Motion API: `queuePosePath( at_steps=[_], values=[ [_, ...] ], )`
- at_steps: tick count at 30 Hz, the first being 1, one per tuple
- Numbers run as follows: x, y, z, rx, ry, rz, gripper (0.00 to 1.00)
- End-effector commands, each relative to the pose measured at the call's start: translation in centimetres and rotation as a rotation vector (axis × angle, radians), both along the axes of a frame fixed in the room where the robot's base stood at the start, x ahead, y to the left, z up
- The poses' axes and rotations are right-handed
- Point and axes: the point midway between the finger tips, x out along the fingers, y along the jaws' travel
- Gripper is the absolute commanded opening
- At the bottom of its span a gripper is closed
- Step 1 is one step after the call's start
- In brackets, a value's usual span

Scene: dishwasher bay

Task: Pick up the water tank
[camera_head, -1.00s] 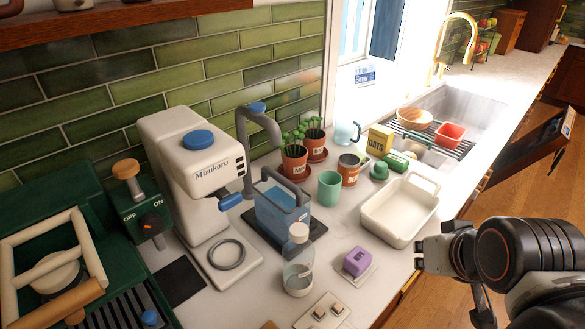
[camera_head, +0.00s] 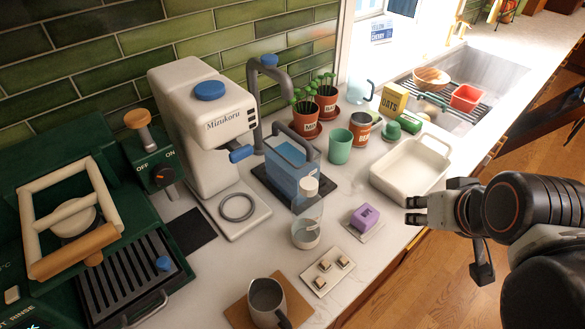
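The water tank (camera_head: 283,180) is a clear, blue-tinted box with a grey handle across its top. It stands upright on a dark base beside the white Mizukoru machine (camera_head: 205,125), below a grey curved spout (camera_head: 250,90). A clear bottle (camera_head: 307,225) with a white cap stands in front of it and overlaps its lower right corner. My gripper (camera_head: 413,210) is at the right, over the counter's front edge, pointing left. It is apart from the tank, with nothing seen in it. Its finger gap is not clear from this angle.
A green cup (camera_head: 340,147), brown can (camera_head: 362,130) and potted plants (camera_head: 304,117) stand right of the tank. A grey jug (camera_head: 267,300) is in front. The sink (camera_head: 480,80) is at back right.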

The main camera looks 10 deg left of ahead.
Motion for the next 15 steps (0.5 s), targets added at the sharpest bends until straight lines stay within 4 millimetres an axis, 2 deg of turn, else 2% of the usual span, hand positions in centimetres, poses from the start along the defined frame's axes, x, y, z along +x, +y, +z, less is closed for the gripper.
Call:
queuePosePath(
  at_steps=[9,15],
  values=[
    [5.1,7.1,-2.8,0.133,-0.105,0.335,0.38],
    [8.0,11.4,-3.5,0.207,-0.263,0.545,0.38]
  ],
)
